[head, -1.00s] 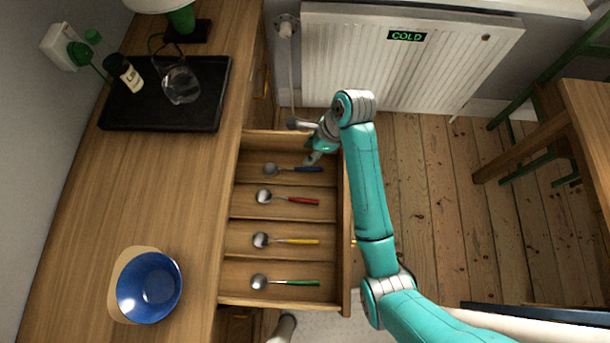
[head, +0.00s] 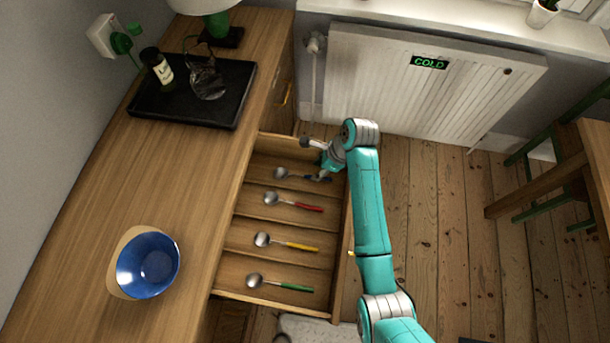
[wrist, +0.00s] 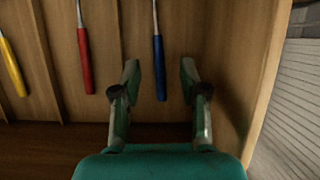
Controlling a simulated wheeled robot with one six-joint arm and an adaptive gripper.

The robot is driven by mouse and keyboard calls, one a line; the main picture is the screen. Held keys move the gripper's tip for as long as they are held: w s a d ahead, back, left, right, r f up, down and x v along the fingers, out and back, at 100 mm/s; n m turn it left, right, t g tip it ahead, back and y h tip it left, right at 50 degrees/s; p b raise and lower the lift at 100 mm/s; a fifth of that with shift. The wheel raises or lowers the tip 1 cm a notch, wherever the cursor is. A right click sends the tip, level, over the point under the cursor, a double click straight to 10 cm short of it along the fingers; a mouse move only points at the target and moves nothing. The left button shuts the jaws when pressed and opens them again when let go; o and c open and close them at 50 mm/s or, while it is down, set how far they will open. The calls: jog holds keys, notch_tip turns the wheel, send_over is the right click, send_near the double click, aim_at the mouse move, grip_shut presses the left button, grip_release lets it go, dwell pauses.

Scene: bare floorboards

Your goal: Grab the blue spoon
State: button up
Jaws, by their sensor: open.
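The blue spoon (head: 296,175) lies in the farthest compartment of the open drawer, its metal bowl to the left and its blue handle to the right. The gripper is open. In the head view my gripper (head: 325,174) is at the handle end of the blue spoon and partly covers it. I cannot tell whether a finger touches the handle.
The open drawer (head: 270,299) also holds a red spoon (head: 293,202), a yellow spoon (head: 286,242) and a green spoon (head: 280,283), each in its own compartment. A blue bowl (head: 148,265) and a black tray (head: 215,118) are on the counter. A radiator (head: 420,95) stands beyond the drawer.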

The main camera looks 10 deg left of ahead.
aim_at(310, 176)
jog(key=x, duration=0.4)
jog(key=shift+a+f, duration=0.1)
jog(key=shift+a, duration=0.1)
grip_shut()
